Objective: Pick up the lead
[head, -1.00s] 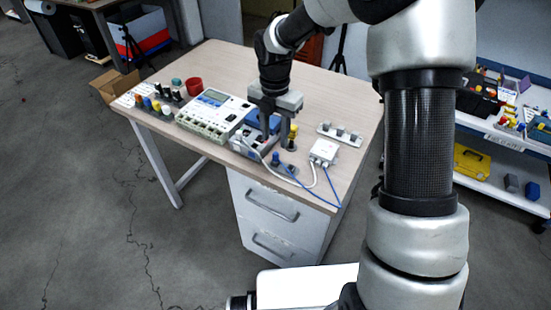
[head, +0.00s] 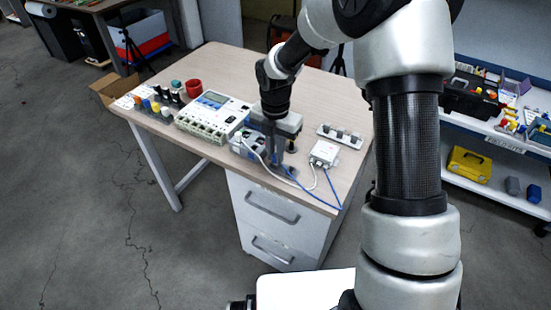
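The leads are a blue cable (head: 328,205) and a white cable (head: 313,183), joined to a small white box (head: 324,153) near the desk's right front edge. The blue cable curves down over the front edge and back left to the foot of my gripper. My gripper (head: 277,158) points down near the front edge, left of the white box, with its fingertips low by the blue cable's end. The fingers line up in this view, so the gap between them is hidden. The blue plug at the cable's end is mostly hidden by the fingers.
A grey-white meter unit (head: 208,116) and a smaller white-and-blue device (head: 240,145) stand left of my gripper. A red cup (head: 193,88) and several coloured plugs (head: 155,106) are further left. A strip with posts (head: 340,135) lies behind the white box. The desk's back is clear.

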